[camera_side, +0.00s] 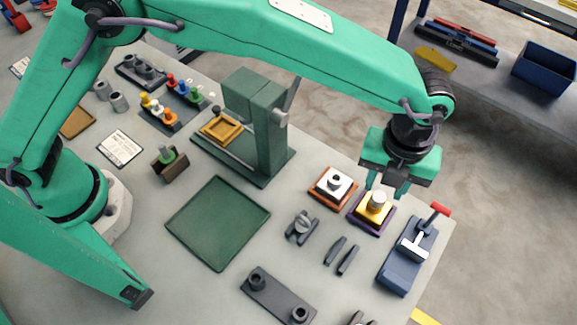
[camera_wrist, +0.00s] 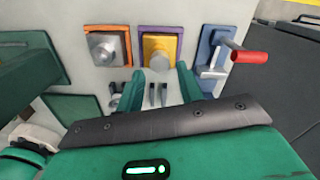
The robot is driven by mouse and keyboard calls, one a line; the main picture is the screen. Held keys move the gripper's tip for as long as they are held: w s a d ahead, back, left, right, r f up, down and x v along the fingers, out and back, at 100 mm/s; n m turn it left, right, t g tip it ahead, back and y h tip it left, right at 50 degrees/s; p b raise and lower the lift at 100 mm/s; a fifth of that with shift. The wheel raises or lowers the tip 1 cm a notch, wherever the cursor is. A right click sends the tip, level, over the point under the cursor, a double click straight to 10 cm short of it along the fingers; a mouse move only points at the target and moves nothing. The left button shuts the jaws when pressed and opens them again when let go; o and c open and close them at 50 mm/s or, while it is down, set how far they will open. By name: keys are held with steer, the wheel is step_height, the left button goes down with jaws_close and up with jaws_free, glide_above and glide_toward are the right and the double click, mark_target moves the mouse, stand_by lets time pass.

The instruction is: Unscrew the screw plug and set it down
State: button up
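A pale cylindrical plug (camera_side: 378,199) stands upright in a yellow block (camera_side: 366,209) on a purple base. A dark-topped plug (camera_side: 336,180) sits in a white block on an orange base to its left. Which of these is the screw plug is not certain. My gripper (camera_side: 387,187) is just above the yellow block, pointing down, with its fingers apart. In the wrist view the open fingers (camera_wrist: 158,80) show nothing held between them, and the pale plug (camera_wrist: 158,61) lies just beyond the fingertips. I cannot tell whether a finger touches it.
A blue vise (camera_side: 405,268) with a red handle stands close to the right. A green press (camera_side: 262,130) stands at the left. A flat green tray (camera_side: 218,222) lies empty at the front left. Small grey parts (camera_side: 302,227) and a dark two-post plate (camera_side: 278,296) lie in front.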

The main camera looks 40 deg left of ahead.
mark_target(380, 196)
steer(key=shift+m, duration=0.7)
steer(key=shift+f, duration=0.15)
steer(key=shift+f, duration=1.6)
jaws_close()
steer(key=shift+n, duration=0.3)
